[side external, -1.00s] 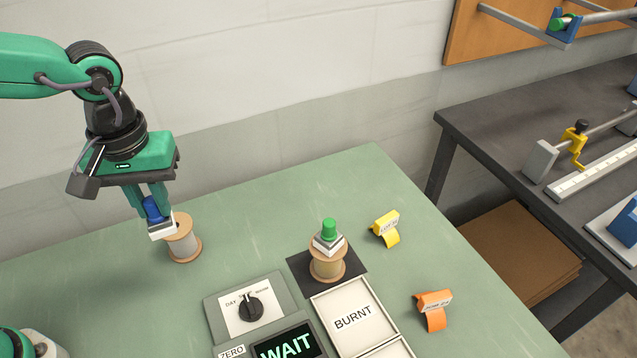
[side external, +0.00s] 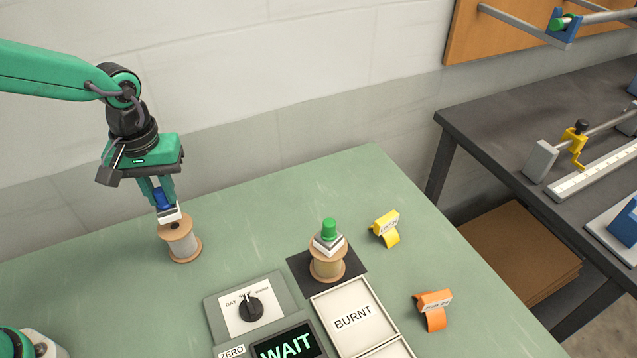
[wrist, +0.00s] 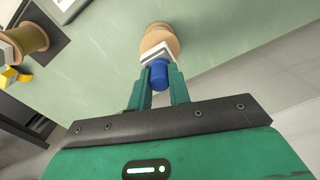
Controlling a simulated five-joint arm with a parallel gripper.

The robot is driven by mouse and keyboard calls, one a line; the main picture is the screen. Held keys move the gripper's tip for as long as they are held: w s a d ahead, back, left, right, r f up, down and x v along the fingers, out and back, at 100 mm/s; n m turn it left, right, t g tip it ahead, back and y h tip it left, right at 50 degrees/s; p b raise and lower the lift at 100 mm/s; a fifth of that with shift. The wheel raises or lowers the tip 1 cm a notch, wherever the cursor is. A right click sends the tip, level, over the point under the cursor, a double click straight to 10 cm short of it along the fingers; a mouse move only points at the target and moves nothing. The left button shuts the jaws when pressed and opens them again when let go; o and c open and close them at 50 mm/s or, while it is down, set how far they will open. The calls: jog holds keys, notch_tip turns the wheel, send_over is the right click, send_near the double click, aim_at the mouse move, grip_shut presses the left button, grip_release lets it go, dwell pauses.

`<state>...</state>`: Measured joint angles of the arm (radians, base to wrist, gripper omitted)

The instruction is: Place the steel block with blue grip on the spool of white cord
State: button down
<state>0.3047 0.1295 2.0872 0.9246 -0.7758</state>
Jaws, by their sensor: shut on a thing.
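My gripper (side external: 162,195) is shut on the blue grip of the steel block (side external: 168,216). The block is tilted a little and is over the top of the spool of white cord (side external: 181,244), which stands upright on the green table. I cannot tell whether the block touches the spool's upper flange. In the wrist view the blue grip (wrist: 159,75) is between my fingers, with the steel block (wrist: 158,52) in front of the spool's tan flange (wrist: 160,36).
A second spool (side external: 328,268) bears a steel block with a green grip (side external: 329,230) on a dark pad. A dial box (side external: 250,307), a WAIT display (side external: 288,346) and a BURNT tray (side external: 352,317) are in front. Yellow (side external: 386,228) and orange (side external: 434,309) tags stand at right.

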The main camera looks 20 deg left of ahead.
aim_at(165, 204)
jog(key=shift+f, duration=1.45)
jog(key=shift+f, duration=0.1)
jog(key=c, duration=1.3)
grip_release()
notch_tip(165, 204, up, 12)
jog(key=shift+r, duration=0.15)
